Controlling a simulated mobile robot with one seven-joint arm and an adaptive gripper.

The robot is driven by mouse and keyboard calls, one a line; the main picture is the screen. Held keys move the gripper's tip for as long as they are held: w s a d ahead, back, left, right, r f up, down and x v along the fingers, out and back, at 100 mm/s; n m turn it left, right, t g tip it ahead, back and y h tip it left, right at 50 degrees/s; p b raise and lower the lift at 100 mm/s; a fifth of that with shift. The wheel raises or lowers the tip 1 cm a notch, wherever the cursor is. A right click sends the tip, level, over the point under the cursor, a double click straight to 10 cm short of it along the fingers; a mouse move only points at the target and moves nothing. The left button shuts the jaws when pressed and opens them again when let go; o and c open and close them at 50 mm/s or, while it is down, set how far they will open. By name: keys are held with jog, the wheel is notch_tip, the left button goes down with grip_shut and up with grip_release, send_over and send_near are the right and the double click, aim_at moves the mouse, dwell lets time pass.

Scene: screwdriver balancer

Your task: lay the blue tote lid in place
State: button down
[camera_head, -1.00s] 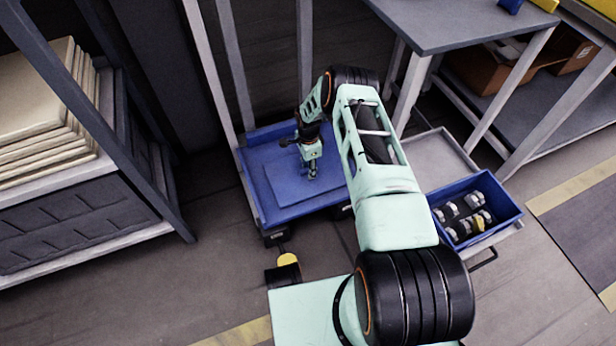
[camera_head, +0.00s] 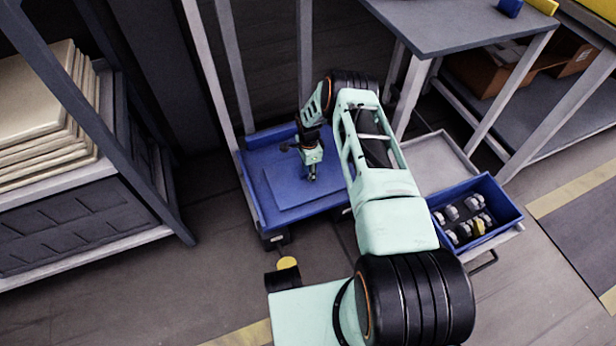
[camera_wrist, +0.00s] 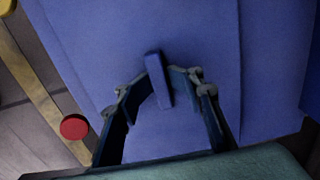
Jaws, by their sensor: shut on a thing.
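The blue lid (camera_head: 283,190) is a flat panel with a raised bar handle. It appears level over the blue tray of a low cart (camera_head: 252,165); I cannot tell whether it touches the tray. My gripper (camera_head: 311,176) is above the lid, pointing down. In the wrist view, the fingers of my gripper (camera_wrist: 165,98) are around the blue handle (camera_wrist: 157,80), shut on it, with the lid surface (camera_wrist: 195,35) spread beneath. A blue tote (camera_head: 508,205), open at the top, stands at the right with several grey pieces and a yellow one inside.
A grey tray (camera_head: 432,155) lies behind the tote. A grey table (camera_head: 450,25) stands at the back right. A shelf with stacked pale boards (camera_head: 45,105) stands at the left. In the wrist view, a red disc (camera_wrist: 74,126) shows at lower left.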

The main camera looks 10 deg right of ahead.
jog(key=shift+r+p, duration=1.95)
jog(key=shift+r, duration=1.35)
